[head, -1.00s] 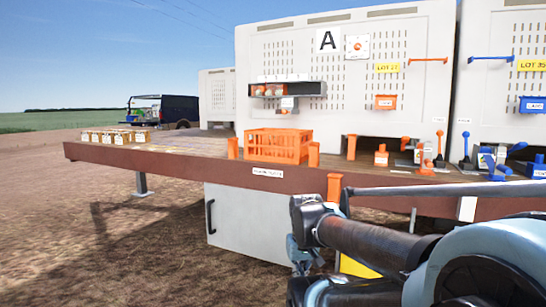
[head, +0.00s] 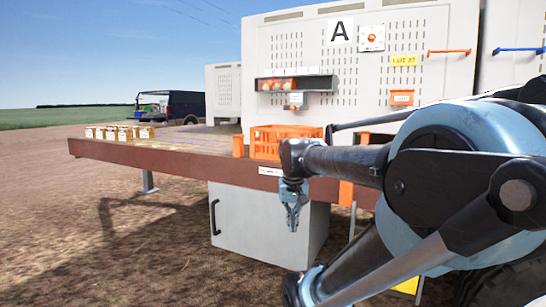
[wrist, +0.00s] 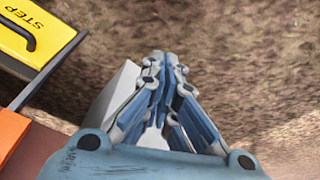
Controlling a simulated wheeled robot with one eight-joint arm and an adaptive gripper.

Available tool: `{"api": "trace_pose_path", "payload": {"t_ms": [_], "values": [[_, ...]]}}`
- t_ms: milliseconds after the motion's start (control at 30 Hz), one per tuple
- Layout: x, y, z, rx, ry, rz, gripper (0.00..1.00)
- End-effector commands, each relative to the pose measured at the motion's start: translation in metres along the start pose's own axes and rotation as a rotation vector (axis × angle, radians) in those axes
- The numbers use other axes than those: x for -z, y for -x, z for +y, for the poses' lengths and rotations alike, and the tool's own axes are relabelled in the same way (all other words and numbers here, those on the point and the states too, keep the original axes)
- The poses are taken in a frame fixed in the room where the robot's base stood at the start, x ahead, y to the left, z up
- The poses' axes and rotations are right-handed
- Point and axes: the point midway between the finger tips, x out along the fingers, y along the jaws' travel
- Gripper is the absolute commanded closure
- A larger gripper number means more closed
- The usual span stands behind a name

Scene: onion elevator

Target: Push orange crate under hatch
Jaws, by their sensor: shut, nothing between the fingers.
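The orange crate (head: 275,142) stands on the wooden deck of the bench, in front of panel A. My arm hides its right part in the head view. An orange post stands beside its left end. The hatch (head: 295,84) seems to be the dark opening in panel A with several onions on its shelf, above the crate. My gripper (head: 292,222) hangs pointing down in front of the bench's edge, lower than the deck and apart from the crate. In the wrist view my gripper (wrist: 168,62) has its fingers together, with bare ground below.
A white cabinet (head: 262,228) stands under the deck behind my gripper. A yellow step (wrist: 32,35) shows at the upper left of the wrist view. Small labelled boxes (head: 118,132) stand at the deck's left end. The deck left of the crate is largely clear.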

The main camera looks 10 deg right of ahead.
Motion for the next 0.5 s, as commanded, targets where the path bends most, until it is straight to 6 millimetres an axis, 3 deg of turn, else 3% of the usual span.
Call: {"api": "trace_pose_path", "payload": {"t_ms": [33, 200, 500], "values": [[0.021, 0.016, -0.002, -0.007, -0.024, 0.002, 1.0], [0.085, 0.062, -0.011, -0.029, -0.112, 0.011, 1.0], [0.196, 0.129, -0.034, -0.064, -0.266, 0.035, 1.0]]}}
